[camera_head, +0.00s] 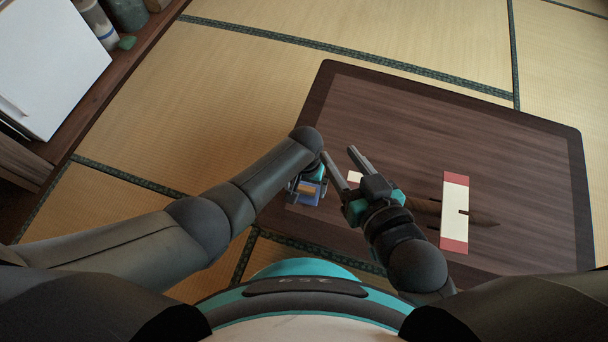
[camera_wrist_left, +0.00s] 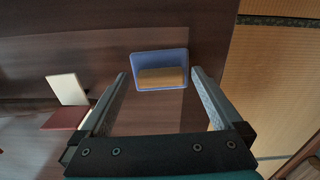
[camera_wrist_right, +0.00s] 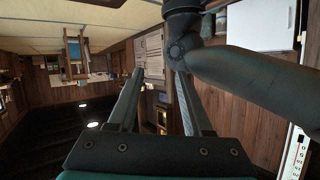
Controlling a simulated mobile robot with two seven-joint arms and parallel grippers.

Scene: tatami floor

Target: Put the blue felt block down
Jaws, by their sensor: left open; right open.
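The blue felt block (camera_wrist_left: 160,56), with a tan middle part, lies on the dark table near its edge in the left wrist view. In the head view its blue part (camera_head: 309,197) shows under my left gripper (camera_head: 308,186). In the left wrist view that gripper (camera_wrist_left: 160,74) is open, its fingertips on either side of the block with gaps visible. Whether the block touches the tabletop is hard to tell. My right gripper (camera_head: 339,152) is open and empty above the table; its view (camera_wrist_right: 155,72) shows only the room between its fingers.
The low dark table (camera_head: 480,130) has a white strip with red ends (camera_head: 455,200) across a dark pointed object (camera_head: 482,219). A small white piece (camera_head: 355,176) shows beside my right gripper. The far half of the tabletop is clear. A wooden shelf (camera_head: 110,75) stands at upper left.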

